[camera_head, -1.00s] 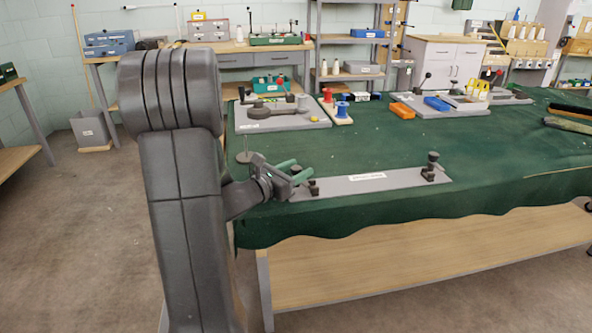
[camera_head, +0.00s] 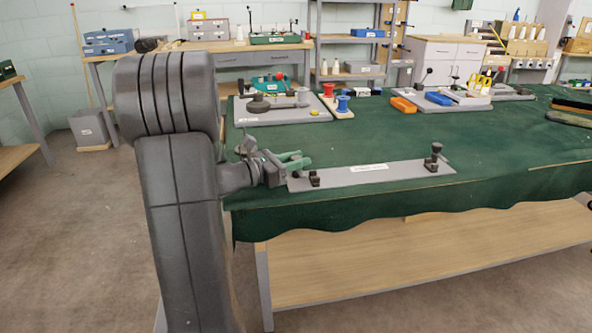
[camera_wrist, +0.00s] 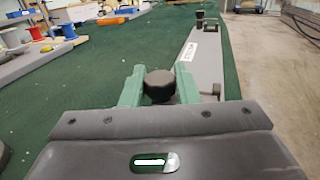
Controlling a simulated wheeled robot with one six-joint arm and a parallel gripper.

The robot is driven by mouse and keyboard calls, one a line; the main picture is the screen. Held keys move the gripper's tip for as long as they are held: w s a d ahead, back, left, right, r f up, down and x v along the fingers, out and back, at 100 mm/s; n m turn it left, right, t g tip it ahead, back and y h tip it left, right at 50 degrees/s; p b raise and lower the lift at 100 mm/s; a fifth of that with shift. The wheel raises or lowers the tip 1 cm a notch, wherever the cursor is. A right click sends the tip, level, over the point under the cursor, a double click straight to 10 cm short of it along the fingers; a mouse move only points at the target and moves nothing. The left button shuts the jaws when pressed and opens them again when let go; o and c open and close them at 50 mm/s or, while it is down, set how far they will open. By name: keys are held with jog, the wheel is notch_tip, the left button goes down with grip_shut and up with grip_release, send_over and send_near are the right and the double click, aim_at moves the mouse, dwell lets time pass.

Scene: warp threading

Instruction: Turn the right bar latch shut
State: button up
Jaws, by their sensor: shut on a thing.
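A long grey bar (camera_head: 345,179) with a white label lies along the front edge of the green-covered table. A dark latch with an upright knob (camera_head: 436,154) stands at its right end in the head view. It also shows at the bar's far end in the wrist view (camera_wrist: 200,18). A small dark fitting (camera_head: 314,178) sits at the bar's left end. My gripper (camera_head: 304,159) is over that left end. In the wrist view, its green fingers are shut on a black round knob (camera_wrist: 158,84). The knob's base is hidden behind my gripper.

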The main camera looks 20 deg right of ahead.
jog(key=shift+m+g+b, duration=0.65)
jog(key=shift+m+g, duration=0.15)
jog(key=shift+g, duration=0.5)
jog(key=o, duration=0.9)
jog(key=shift+o, duration=0.2)
jog(key=a, duration=0.9)
jog(key=a+p, duration=0.1)
jog(key=a, duration=0.3)
jog(key=shift+w+a, duration=0.4)
